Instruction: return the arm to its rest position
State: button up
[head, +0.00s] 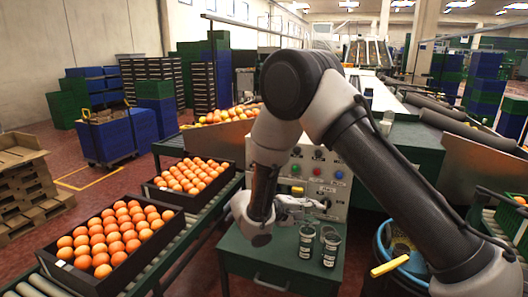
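My arm rises from the lower right, bends at a dark elbow at top centre and comes down to the wrist left of centre. My gripper (318,206) points to the right from the wrist, in front of the control panel (322,178) and above the green cabinet top (272,258). It is small and partly blends with the panel, so I cannot tell whether its fingers are open or shut. I see no orange at it.
Two labelled dark containers (306,244) stand on the cabinet, just below the gripper. Crates of oranges (110,282) sit on the roller conveyor (172,258) at left. A blue bin (384,262) stands at right, beside my arm.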

jog(key=s+d+r+m+g+y, duration=0.25)
jog(key=s+d+r, duration=0.25)
jog(key=d+r, duration=0.4)
jog(key=s+d+r+m+g+y, duration=0.2)
jog(key=s+d+r+g, duration=0.25)
jog(key=d+r, duration=0.4)
jog(key=s+d+r+t+y, duration=0.1)
jog(key=s+r+y, duration=0.1)
jog(key=s, duration=0.4)
jog(key=s+d+r+m+t+y, duration=0.1)
jog(key=s+r+t+y, duration=0.1)
jog(key=s, duration=0.5)
jog(key=s+d+r+t+y, duration=0.1)
jog(key=s+r+t+y, duration=0.1)
jog(key=s, duration=0.5)
jog(key=shift+d+r+m+y, duration=0.35)
jog(key=shift+r+y, duration=0.25)
jog(key=shift+y, duration=0.25)
